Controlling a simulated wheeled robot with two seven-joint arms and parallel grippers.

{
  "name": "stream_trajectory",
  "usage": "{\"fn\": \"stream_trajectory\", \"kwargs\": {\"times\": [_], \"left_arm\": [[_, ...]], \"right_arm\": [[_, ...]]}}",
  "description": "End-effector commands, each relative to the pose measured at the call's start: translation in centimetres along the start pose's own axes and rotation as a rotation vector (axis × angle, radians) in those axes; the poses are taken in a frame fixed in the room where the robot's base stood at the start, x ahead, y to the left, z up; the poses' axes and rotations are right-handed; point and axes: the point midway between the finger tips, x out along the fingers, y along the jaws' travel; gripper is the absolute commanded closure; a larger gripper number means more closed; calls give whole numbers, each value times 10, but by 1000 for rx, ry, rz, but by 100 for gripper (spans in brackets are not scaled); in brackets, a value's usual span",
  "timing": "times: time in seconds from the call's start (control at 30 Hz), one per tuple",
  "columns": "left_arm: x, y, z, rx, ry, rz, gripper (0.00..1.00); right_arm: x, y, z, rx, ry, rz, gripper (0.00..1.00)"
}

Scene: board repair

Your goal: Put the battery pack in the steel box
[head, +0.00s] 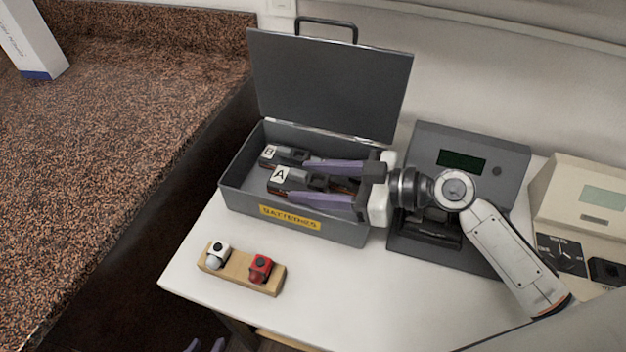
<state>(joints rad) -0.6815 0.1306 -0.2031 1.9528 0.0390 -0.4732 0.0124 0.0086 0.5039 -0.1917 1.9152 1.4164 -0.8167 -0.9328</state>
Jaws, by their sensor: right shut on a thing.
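The steel box (237,190) stands on the white table with its lid (330,85) raised and a yellow "BATTERIES" label on its front. A dark battery pack marked A (281,178) is between the purple fingers of my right gripper (297,181), which is shut on it inside the box opening. Whether pack A touches the box floor is hard to tell. A second pack marked B (270,153) lies just behind it in the box, partly hidden by the upper finger. My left gripper (204,346) shows only its fingertips at the bottom edge, apart and empty.
A dark grey device with a small screen (462,160) stands right of the box, behind my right arm. A beige meter (590,200) is at the far right. A speckled counter (120,120) is left.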

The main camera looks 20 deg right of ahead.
Motion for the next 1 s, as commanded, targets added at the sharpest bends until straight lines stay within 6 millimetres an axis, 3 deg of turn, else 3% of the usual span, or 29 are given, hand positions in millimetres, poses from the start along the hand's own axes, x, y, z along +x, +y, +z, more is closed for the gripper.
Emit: {"fn": "stream_trajectory", "kwargs": {"times": [0.53,0.57,0.87,1.0], "left_arm": [[8,4,1,5,12,7,69],[8,4,2,5,11,7,69],[6,4,4,3,4,8,69],[-2,5,-2,0,1,8,69]], "right_arm": [[3,0,9,-1,4,1,87],[3,0,11,0,0,0,47],[3,-1,10,1,1,-3,44],[0,-2,0,2,1,-4,44]]}}
